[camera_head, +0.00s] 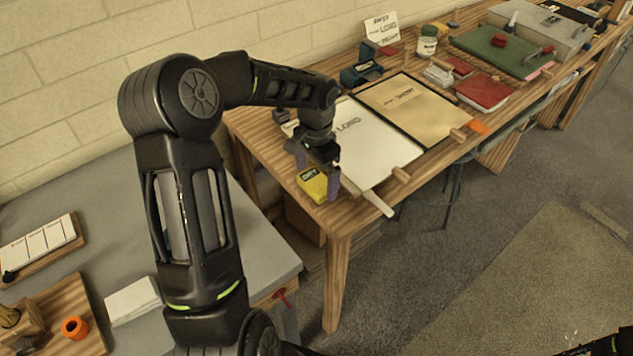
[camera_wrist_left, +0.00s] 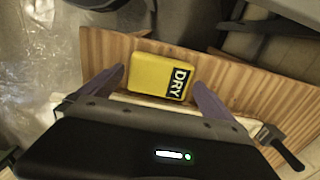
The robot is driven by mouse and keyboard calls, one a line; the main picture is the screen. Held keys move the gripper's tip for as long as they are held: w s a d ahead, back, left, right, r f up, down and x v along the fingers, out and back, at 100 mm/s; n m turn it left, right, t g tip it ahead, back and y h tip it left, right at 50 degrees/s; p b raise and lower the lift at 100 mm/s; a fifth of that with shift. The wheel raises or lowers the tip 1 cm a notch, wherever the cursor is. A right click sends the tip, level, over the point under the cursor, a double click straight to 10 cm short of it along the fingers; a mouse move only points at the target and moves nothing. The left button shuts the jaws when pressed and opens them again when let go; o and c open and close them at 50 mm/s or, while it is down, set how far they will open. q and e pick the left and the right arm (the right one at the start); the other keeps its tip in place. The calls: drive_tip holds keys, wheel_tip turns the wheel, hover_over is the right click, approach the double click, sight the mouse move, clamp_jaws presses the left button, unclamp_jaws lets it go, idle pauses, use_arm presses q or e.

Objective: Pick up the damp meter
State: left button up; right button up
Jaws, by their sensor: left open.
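The damp meter (camera_head: 312,183) is a small yellow block with a black label reading "DRY". It lies on the near left corner of the wooden table (camera_head: 345,222). In the left wrist view the damp meter (camera_wrist_left: 160,74) lies between and slightly beyond the two purple-grey fingers. My left gripper (camera_head: 317,172) is over the table corner, pointing down, with one finger on each side of the meter. The left gripper (camera_wrist_left: 160,90) is open; whether the fingers touch the meter is not clear. A dark piece of my right arm may show at the bottom right, but its gripper is not visible.
A white sheet marked "LOAD" (camera_head: 372,150) and a tan sheet (camera_head: 420,108) lie just behind the meter. A pale strip (camera_head: 375,200) sticks out over the table's front edge. A grey table (camera_head: 250,250) stands at left. Red pads (camera_head: 485,92) and a green tray are farther back.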

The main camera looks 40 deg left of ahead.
sight(316, 181)
use_arm(q)
wheel_tip(316, 181, down, 2)
drive_tip(key=shift+f, duration=0.1)
drive_tip(key=shift+c, duration=0.4)
drive_tip(key=c, duration=1.3)
wheel_tip(316, 181, up, 10)
drive_tip(key=shift+r+b, duration=0.1)
drive_tip(key=shift+b, duration=0.75)
